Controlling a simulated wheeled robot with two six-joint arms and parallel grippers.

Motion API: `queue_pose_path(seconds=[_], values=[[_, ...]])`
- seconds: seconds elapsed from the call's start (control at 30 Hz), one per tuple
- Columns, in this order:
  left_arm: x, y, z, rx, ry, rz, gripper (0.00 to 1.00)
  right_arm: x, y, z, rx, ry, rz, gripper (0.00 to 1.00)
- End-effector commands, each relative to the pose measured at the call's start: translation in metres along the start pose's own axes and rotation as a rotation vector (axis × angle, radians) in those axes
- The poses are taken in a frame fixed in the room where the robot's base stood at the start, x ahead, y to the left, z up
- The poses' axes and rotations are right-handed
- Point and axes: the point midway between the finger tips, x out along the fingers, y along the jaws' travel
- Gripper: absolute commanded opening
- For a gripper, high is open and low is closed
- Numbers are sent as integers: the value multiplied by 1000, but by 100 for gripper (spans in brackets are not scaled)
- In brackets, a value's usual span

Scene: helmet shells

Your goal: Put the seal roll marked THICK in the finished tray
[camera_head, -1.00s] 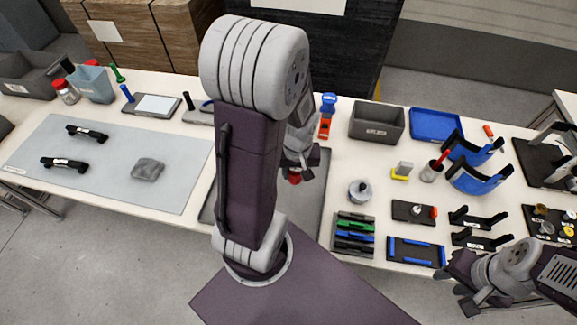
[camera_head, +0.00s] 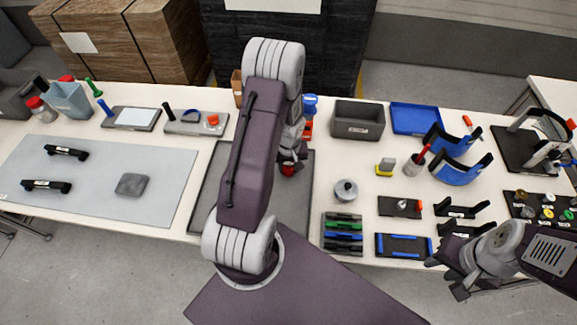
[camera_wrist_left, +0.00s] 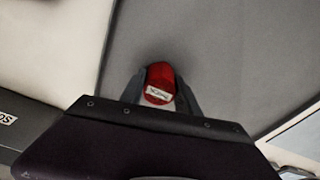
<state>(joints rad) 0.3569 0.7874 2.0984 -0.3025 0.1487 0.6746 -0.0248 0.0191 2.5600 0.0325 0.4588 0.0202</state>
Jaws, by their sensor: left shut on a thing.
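My left gripper (camera_head: 290,163) is shut on a red roll (camera_head: 287,170) above the dark grey mat in the middle of the table. In the left wrist view the red roll (camera_wrist_left: 160,82) sits between the fingers and carries a small white label, whose print is too small to read surely. My right gripper (camera_head: 452,275) hangs empty at the table's front right edge, its fingers apart. A blue tray (camera_head: 414,119) lies at the back right; no label on it can be read, so I cannot tell whether it is the finished tray.
A grey bin (camera_head: 358,130) with a label stands left of the blue tray. Blue cradles (camera_head: 462,172), a rack of coloured bars (camera_head: 342,235) and a round grey pot (camera_head: 345,191) are to the right. The pale mat (camera_head: 90,190) at left has clear areas.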

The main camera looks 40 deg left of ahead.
Motion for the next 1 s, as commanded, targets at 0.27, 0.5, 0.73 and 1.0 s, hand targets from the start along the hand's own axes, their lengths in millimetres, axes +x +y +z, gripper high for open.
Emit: queue_pose_path(seconds=[0.27,0.5,0.73,1.0], values=[[4,0,0,0,1,0,0,6,0,1,0,0,0,36],[2,0,0,0,0,0,60,4,0,0,0,0,0,36],[-4,0,0,0,0,0,60,-3,0,0,0,0,0,36],[-58,1,-2,-1,6,2,60,-14,0,-2,0,0,0,36]])
